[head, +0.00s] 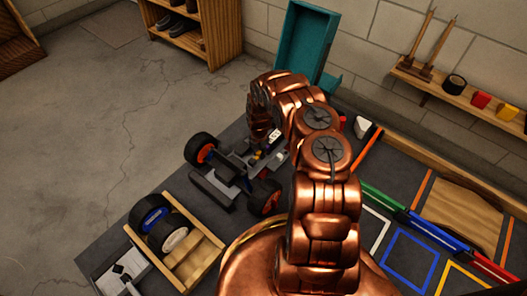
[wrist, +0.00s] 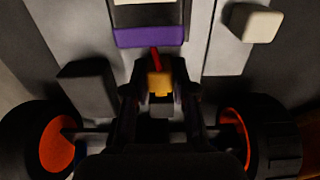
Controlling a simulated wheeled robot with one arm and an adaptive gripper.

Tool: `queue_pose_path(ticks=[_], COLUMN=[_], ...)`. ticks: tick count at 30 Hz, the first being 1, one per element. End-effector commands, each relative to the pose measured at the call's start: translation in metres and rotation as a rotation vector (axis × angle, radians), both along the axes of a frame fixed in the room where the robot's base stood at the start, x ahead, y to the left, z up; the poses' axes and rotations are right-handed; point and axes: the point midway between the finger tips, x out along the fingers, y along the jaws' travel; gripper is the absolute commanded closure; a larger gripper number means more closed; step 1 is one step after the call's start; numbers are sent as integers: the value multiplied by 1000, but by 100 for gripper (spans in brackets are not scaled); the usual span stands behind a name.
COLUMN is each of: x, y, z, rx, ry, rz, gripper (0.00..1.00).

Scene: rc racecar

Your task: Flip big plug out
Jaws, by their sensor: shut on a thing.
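The RC car chassis (head: 228,178), dark with orange-hubbed wheels, sits on the workbench in the head view. In the wrist view, its wheels (wrist: 57,143) show at both lower sides. A yellow plug (wrist: 159,82) with a short red wire (wrist: 155,60) lies in the middle, just below a purple-banded block (wrist: 148,37). The dark fingers of my gripper (wrist: 158,95) reach up from the bottom on both sides of the yellow plug and are shut on it. The exact contact is too dark to see. In the head view my copper arm mostly hides my gripper and the plug.
A wooden tray (head: 213,240) with spare wheels stands at the front left of the bench. A pale block (wrist: 255,22) lies at upper right in the wrist view. A teal bin (head: 305,45) stands behind. Colored outlines (head: 408,258) mark the bench at right.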

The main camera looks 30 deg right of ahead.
Motion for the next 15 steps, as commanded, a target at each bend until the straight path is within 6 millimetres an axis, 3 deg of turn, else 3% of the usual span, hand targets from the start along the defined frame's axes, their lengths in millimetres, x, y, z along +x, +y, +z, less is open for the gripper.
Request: queue_pose_path(ticks=[6,7,13,15], x=[1,1,1,1], y=[-5,-5,-3,-3], z=[0,0,0,0], rx=[-4,-5,-4,-3], ry=[-5,-6,-4,-4], rz=[-3,-4,-2,-2], gripper=[100,71,50,48])
